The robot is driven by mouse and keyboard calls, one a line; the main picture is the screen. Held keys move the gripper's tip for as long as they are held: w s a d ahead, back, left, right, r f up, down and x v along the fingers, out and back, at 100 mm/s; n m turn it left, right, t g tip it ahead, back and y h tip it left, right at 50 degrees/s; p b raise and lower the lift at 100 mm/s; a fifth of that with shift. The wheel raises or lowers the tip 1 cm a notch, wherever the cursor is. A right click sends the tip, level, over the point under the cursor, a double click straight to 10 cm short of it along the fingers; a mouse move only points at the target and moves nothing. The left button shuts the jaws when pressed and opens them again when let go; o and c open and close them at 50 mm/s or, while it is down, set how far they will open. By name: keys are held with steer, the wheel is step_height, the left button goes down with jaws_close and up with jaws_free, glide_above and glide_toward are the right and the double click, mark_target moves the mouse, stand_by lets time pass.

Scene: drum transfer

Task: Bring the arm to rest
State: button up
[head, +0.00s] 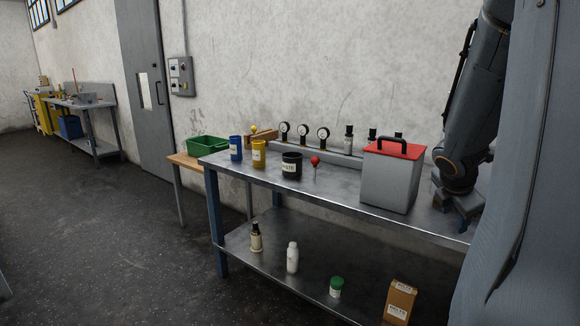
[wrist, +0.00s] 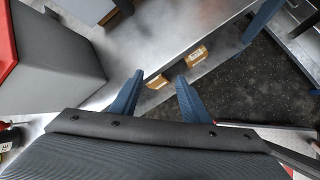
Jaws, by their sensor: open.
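My arm hangs down at the right of the head view. My gripper (head: 458,212) is just right of the grey box with a red lid (head: 388,180), low over the steel bench (head: 335,185). In the wrist view my gripper (wrist: 160,88) has its two blue fingers apart with nothing between them. The grey box (wrist: 60,65) shows there at the upper left, apart from the fingers. Part of my arm is hidden by a large blue-grey surface at the right of the head view.
Cups (head: 259,153), a black pot (head: 291,165) and a red-knobbed item (head: 315,162) stand on the bench. Gauges line its back. Bottles (head: 292,257) and a carton (head: 399,302) are on the lower shelf. A green bin (head: 207,147) stands at left. The floor (head: 110,235) is clear.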

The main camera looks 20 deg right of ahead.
steer(key=s+a+f+m+g+y+p, duration=0.1)
steer(key=a+m, duration=0.5)
steer(key=a, duration=0.9)
steer(key=s+a+f+m+g+y+p, duration=0.1)
steer(key=a+m+y+p, duration=0.2)
steer(key=a, duration=1.3)
steer(key=m, duration=0.2)
steer(key=shift+s+f+m+y, duration=0.3)
steer(key=shift+s+m+y, duration=0.1)
steer(key=s+a+m, duration=0.1)
steer(key=s+a, duration=0.1)
steer(key=a, duration=0.1)
steer(key=s+a+m+g+y+p, duration=0.1)
steer(key=a+m, duration=0.1)
steer(key=a, duration=0.1)
steer(key=s+a+m, duration=0.1)
steer(key=s+a, duration=0.1)
steer(key=a, duration=0.2)
steer(key=shift+s+f+y, duration=0.15)
steer(key=shift+s+y, duration=0.15)
steer(key=shift+c, duration=0.5)
